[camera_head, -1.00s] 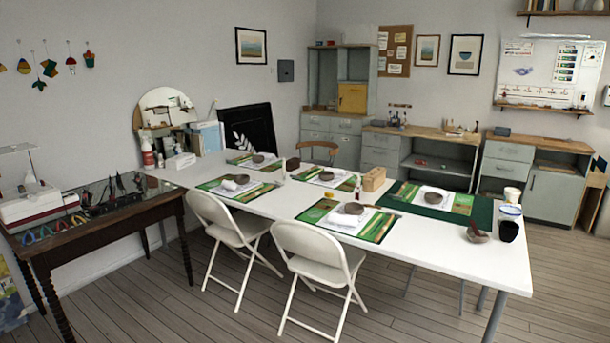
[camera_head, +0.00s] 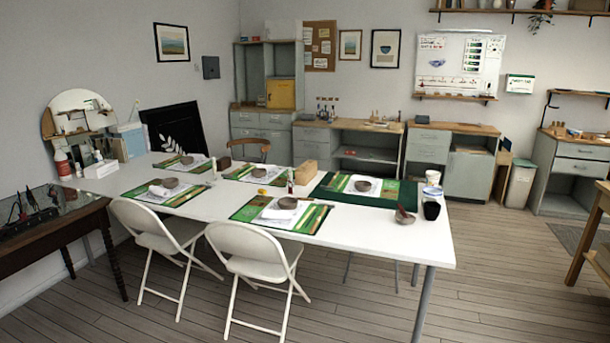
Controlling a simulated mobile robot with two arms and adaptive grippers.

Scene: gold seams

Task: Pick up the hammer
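I cannot make out a hammer in the head view. Small tools lie in a dark tray (camera_head: 28,222) on the dark wooden table (camera_head: 90,212) at the left, too small to name. Small items also stand on the far wooden-topped cabinets (camera_head: 342,124). Neither of my grippers is in view.
A long white table (camera_head: 350,232) holds several green mats with bowls. Two white folding chairs (camera_head: 150,222) (camera_head: 255,243) stand at its near side. Grey cabinets line the back wall. A wooden table (camera_head: 592,235) is at the right edge. The floor (camera_head: 500,270) on the right is clear.

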